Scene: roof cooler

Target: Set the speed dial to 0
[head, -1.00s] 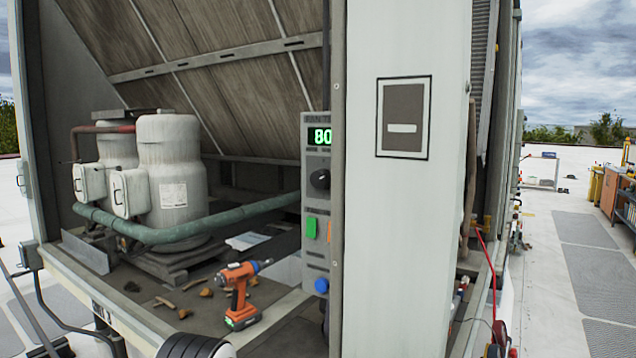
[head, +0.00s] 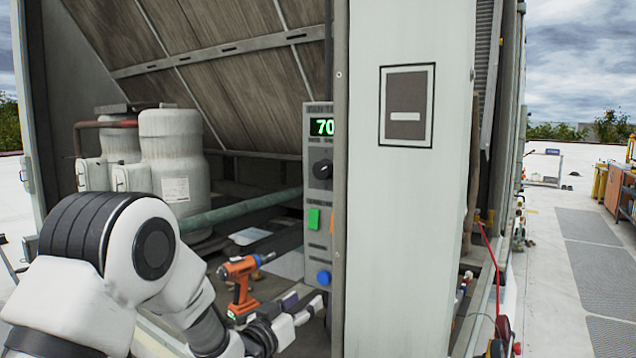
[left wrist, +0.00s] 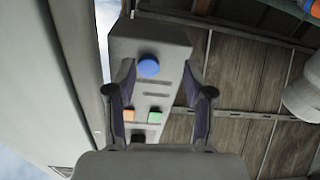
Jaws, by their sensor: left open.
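The speed dial (head: 322,169) is a black knob on the narrow grey control panel (head: 318,262). The green display (head: 322,127) above it reads 70, its right side cut by the cabinet post. Below are a green button (head: 314,218) and a blue button (head: 323,278). My left gripper (head: 307,304) is low in front of the panel, just below the blue button. In the left wrist view my open left gripper (left wrist: 158,78) frames the panel, with the blue button (left wrist: 149,67) between its fingers. The dial is partly hidden there. My right gripper is not in view.
An orange cordless drill (head: 240,285) stands on the unit's floor beside my left forearm. A pale cabinet post (head: 405,230) stands close right of the panel. Grey tanks (head: 172,160) and a green pipe (head: 245,207) lie behind on the left.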

